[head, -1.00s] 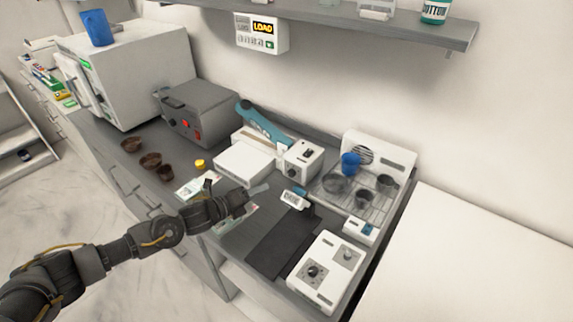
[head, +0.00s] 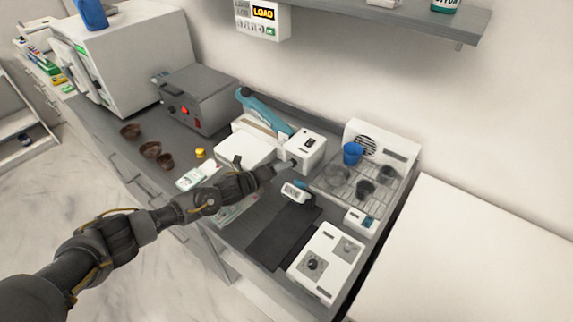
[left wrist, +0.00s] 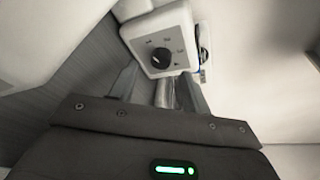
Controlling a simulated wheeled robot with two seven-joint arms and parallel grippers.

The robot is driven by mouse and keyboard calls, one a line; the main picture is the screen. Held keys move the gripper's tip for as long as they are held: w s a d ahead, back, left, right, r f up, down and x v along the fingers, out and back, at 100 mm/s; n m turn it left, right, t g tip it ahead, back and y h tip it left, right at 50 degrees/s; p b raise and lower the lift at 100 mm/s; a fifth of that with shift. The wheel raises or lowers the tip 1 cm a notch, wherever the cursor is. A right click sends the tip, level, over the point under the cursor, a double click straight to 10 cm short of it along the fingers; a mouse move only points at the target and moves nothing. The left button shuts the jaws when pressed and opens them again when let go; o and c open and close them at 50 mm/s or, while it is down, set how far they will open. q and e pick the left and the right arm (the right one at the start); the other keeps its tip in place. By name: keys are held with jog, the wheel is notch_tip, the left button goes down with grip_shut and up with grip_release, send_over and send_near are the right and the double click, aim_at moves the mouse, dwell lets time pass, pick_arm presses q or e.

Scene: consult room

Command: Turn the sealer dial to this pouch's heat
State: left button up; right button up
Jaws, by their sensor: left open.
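The sealer (head: 235,148) is a white unit with a teal lever arm (head: 262,112). Its white control box (head: 309,146) stands at its right end. In the left wrist view the box's face shows a black dial (left wrist: 160,58) with small marks around it; I cannot read its setting. My left gripper (head: 282,168) is open, its tips just in front of the box. In the wrist view the fingers (left wrist: 158,88) point at the dial, apart from it as far as I can tell. A white and green packet (head: 194,178), perhaps a pouch, lies left of my arm, partly hidden. My right gripper is not in view.
A small white display (head: 295,192) stands just right of my gripper, near a dark mat (head: 282,238). A white box with knobs (head: 327,262) is at the front right. A wire rack (head: 338,182) with cups lies behind. Brown bowls (head: 150,149) are at left.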

pick_arm(q)
jog(key=shift+x, duration=1.15)
jog(key=shift+w+d, duration=0.1)
jog(key=shift+d, duration=0.05)
jog(key=c, duration=1)
